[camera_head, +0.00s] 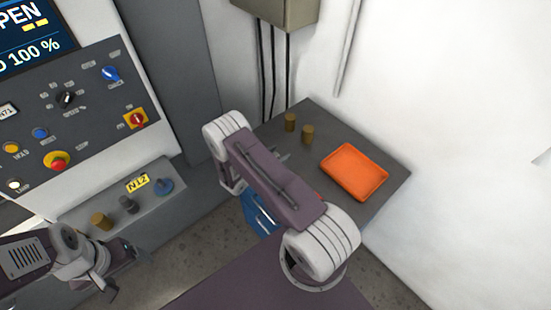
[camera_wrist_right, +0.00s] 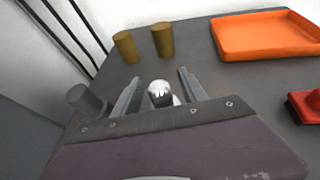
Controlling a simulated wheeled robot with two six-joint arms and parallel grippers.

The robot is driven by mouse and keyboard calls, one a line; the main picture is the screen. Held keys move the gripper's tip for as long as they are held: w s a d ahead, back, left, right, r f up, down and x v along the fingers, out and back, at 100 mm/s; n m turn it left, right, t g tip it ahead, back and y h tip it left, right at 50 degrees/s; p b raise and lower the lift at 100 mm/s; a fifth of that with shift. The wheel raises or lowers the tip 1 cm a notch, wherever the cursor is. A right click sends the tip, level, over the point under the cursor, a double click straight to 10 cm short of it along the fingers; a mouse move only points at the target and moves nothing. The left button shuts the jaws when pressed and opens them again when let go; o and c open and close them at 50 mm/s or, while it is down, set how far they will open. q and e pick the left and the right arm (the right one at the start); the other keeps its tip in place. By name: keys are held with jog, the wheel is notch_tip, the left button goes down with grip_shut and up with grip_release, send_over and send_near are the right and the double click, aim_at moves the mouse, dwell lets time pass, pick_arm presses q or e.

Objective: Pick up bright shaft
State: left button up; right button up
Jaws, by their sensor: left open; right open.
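The bright shaft (camera_wrist_right: 160,94) is a short, shiny silver cylinder on the dark grey table. In the right wrist view it stands between the two fingers of my right gripper (camera_wrist_right: 157,90), with a gap on each side. Its lower part is hidden behind the gripper body. My right gripper is open and low over the table. In the head view my right arm hides the shaft and nearly all of that gripper. My left gripper (camera_head: 127,272) is open and empty at the lower left, in front of the control console.
Two brass-brown cylinders (camera_wrist_right: 144,42) stand behind the shaft. An orange tray (camera_head: 355,171) lies on the table (camera_head: 389,180) to their right. A dark grey cylinder (camera_wrist_right: 86,100) is left of my right gripper, a red block (camera_wrist_right: 303,104) right. The console (camera_head: 118,208) carries several small parts.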

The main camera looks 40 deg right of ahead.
jog(key=shift+x, duration=0.9)
jog(key=shift+a, duration=0.2)
grip_shut()
jog(key=shift+r, duration=0.1)
dwell(0.3)
